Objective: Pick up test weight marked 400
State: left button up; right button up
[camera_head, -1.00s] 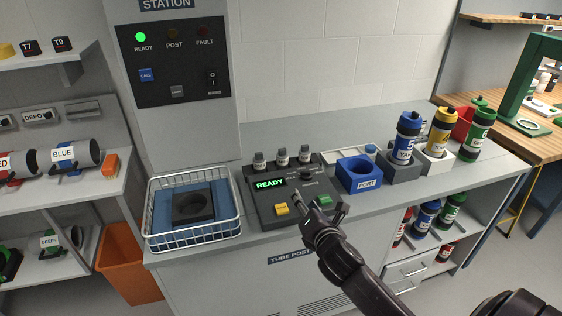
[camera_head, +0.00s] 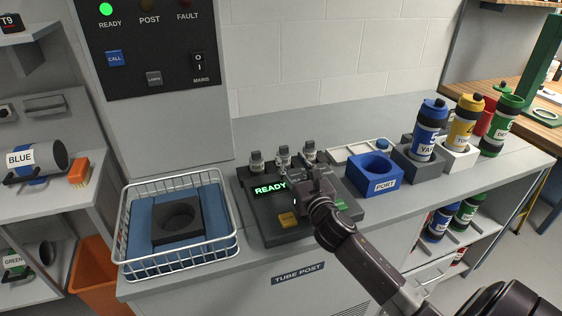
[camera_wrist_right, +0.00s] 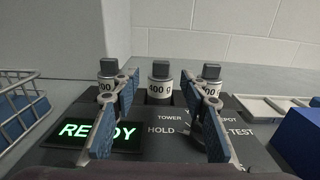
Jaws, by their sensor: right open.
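The weight marked 400 g (camera_wrist_right: 159,88) is a pale cylinder with a dark square knob. It stands upright in the middle of a row of three at the back of the dark control panel (camera_head: 262,225); it also shows in the head view (camera_head: 283,157). My right gripper (camera_wrist_right: 159,100) is open and empty. Its blue-padded fingers are spread to the left and right of the 400 g weight in the wrist view, and the weight shows between them, farther off. In the head view the right gripper (camera_head: 302,182) is over the panel, in front of the weights. My left gripper is out of view.
Neighbouring weights stand close on the left (camera_wrist_right: 106,86) and right (camera_wrist_right: 210,88), their labels partly hidden by the fingers. A wire basket (camera_head: 180,262) is left of the panel. A blue PORT block (camera_head: 374,180) and several tube carriers stand to the right.

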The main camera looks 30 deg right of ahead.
aim_at(285, 149)
jog(key=shift+w+d+r, duration=0.15)
jog(key=shift+w+r, duration=0.05)
jog(key=shift+w, duration=0.55)
jog(key=shift+p+x, duration=0.5)
jog(key=shift+x, duration=2.45)
jog(key=shift+d, duration=0.1)
grip_shut()
